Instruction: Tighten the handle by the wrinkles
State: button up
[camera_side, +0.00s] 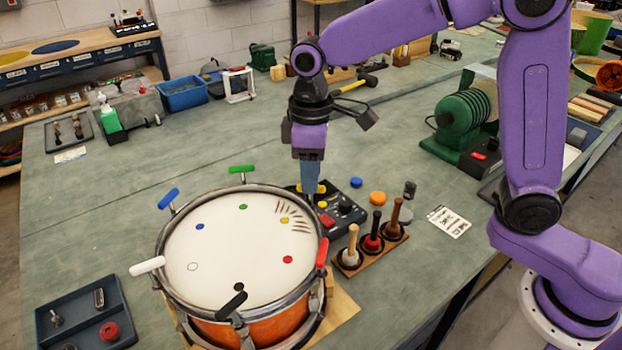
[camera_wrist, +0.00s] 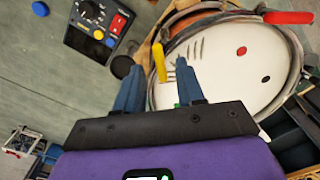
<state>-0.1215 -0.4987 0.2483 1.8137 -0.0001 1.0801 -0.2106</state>
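The drum (camera_side: 232,262) has a white head with coloured dots and an orange shell. Wrinkles (camera_side: 299,214) fan out beside the yellow dot (camera_side: 284,220) at the head's upper right; they also show in the wrist view (camera_wrist: 194,47). The handle at the rim by the wrinkles is yellow (camera_wrist: 159,62). In the side view my gripper mostly hides it. My gripper (camera_side: 309,192) points down over that handle. In the wrist view my gripper (camera_wrist: 158,66) is open, with the yellow handle showing between its fingertips. I cannot tell whether either finger touches it.
Other rim handles are red (camera_side: 322,252), black (camera_side: 231,306), white (camera_side: 147,265), blue (camera_side: 169,198) and green (camera_side: 241,169). A black control box (camera_side: 341,212) and a rack of upright tools (camera_side: 372,250) stand close right of the drum.

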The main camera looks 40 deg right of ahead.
jog(key=shift+f, duration=1.1)
grip_shut()
jog(key=shift+m, duration=0.3)
jog(key=m, duration=0.4)
jog(key=shift+r+m, duration=0.1)
jog(key=shift+m, duration=2)
